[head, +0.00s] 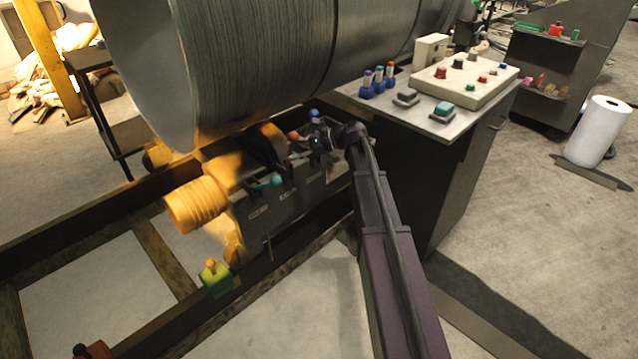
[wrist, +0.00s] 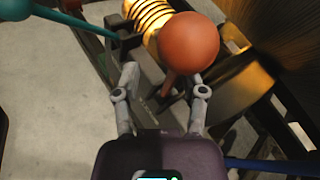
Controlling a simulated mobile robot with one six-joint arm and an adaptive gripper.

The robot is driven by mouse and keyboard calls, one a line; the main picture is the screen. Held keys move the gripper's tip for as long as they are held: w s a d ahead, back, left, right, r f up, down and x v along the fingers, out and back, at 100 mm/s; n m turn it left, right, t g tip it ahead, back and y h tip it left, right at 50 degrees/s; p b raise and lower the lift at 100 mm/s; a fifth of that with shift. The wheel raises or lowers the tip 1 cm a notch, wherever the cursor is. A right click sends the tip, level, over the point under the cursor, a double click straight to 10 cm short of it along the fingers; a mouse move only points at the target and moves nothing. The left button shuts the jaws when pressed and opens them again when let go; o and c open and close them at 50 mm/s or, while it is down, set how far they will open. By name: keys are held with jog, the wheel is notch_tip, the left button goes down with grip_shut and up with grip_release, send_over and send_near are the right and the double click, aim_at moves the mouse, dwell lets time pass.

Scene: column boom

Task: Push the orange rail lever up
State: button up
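The orange lever has a round orange knob that shows in the head view (head: 294,135) on the dark valve block below the large drum. In the wrist view its knob (wrist: 188,42) is large and close, with its stem slanting down to the left. My gripper (wrist: 164,78) is open, its two fingers apart on either side of the stem's line. I cannot tell whether either finger touches the lever. In the head view my gripper (head: 312,142) is just right of the orange knob, partly hidden against the dark block.
A teal-knobbed lever (head: 276,181) stands left of the orange one, and a blue-knobbed lever (head: 314,113) is close by my gripper. A green box with a small orange knob (head: 211,264) sits on the frame rail. A control desk (head: 445,125) stands at right.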

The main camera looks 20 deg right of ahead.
jog(key=s+d+f+n+t+y+b, duration=0.15)
jog(key=s+d+b, duration=0.25)
jog(key=d, duration=0.4)
jog(key=s+d+f+n+y+b, duration=0.1)
jog(key=s+d+n+y+b, duration=0.1)
jog(key=s+d+b, duration=0.35)
jog(key=s+a+r+n+g+h+p, duration=0.35)
jog(key=a+h+p, duration=0.4)
jog(key=p, duration=0.65)
jog(key=s+a+r+n+h+p, duration=0.2)
jog(key=s+r+n+h+p, duration=0.1)
jog(key=p, duration=0.5)
jog(key=s+a+r+n+g+h+p, duration=0.1)
jog(key=s+r+n+h+p, duration=0.3)
jog(key=s+p, duration=0.4)
jog(key=shift+s+a+r+p, duration=0.2)
jog(key=shift+a+r+p, duration=0.3)
jog(key=shift+a+p, duration=0.35)
dwell(0.7)
